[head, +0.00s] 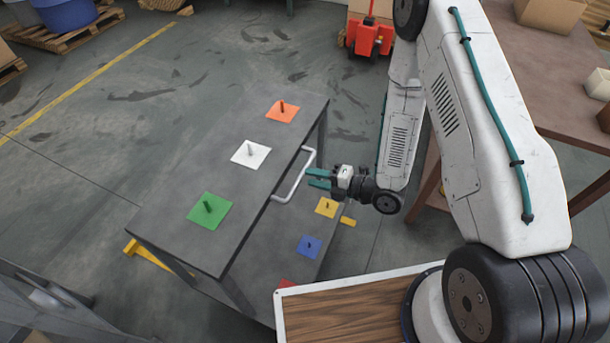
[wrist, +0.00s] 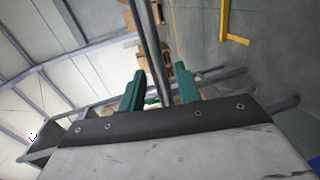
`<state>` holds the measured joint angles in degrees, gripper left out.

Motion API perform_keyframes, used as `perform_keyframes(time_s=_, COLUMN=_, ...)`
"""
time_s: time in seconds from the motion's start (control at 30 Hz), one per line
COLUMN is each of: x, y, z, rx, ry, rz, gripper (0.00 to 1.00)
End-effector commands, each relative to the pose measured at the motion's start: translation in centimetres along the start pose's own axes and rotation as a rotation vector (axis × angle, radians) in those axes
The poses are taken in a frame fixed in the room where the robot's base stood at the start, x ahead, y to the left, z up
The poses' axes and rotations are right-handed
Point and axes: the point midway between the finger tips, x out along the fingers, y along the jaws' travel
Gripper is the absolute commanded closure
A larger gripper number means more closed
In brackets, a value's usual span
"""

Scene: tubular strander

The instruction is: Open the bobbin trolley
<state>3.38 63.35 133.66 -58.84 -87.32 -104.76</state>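The bobbin trolley (head: 225,165) is a dark grey two-level frame left of centre in the head view. Its top carries green, white and orange square plates with short pegs. A light grey bar handle (head: 298,178) stands out from the right edge of the top. My gripper (head: 319,178) is at this handle, with its teal fingers pointing left. In the wrist view, the handle bar (wrist: 155,60) runs between the two spread fingers (wrist: 159,88), with a gap showing on each side. Contact between fingers and bar cannot be told.
A lower level shows yellow (head: 327,207), blue (head: 309,246) and red plates. A wood-topped surface (head: 350,310) lies at the bottom. A brown table (head: 550,75) stands at the right and a red pallet truck (head: 369,35) at the back.

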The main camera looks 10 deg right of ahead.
Motion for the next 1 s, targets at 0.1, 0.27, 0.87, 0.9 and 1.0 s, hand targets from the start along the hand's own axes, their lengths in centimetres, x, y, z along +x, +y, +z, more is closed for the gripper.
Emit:
perform_keyframes(time_s=0.1, x=-1.9, y=0.0, z=0.1, rx=0.002, ry=-0.003, rz=0.0, gripper=0.67)
perform_keyframes(time_s=0.27, x=-3.1, y=0.0, z=0.0, rx=0.0, ry=-0.001, rz=0.0, gripper=0.67)
perform_keyframes(time_s=0.87, x=-3.3, y=0.0, z=0.0, rx=0.0, ry=0.0, rz=0.0, gripper=0.67)
perform_keyframes(time_s=0.9, x=-3.3, y=0.0, z=0.0, rx=0.0, ry=0.0, rz=0.0, gripper=0.67)
perform_keyframes(time_s=1.0, x=-3.2, y=0.0, z=-0.1, rx=-0.001, ry=0.003, rz=0.0, gripper=0.67)
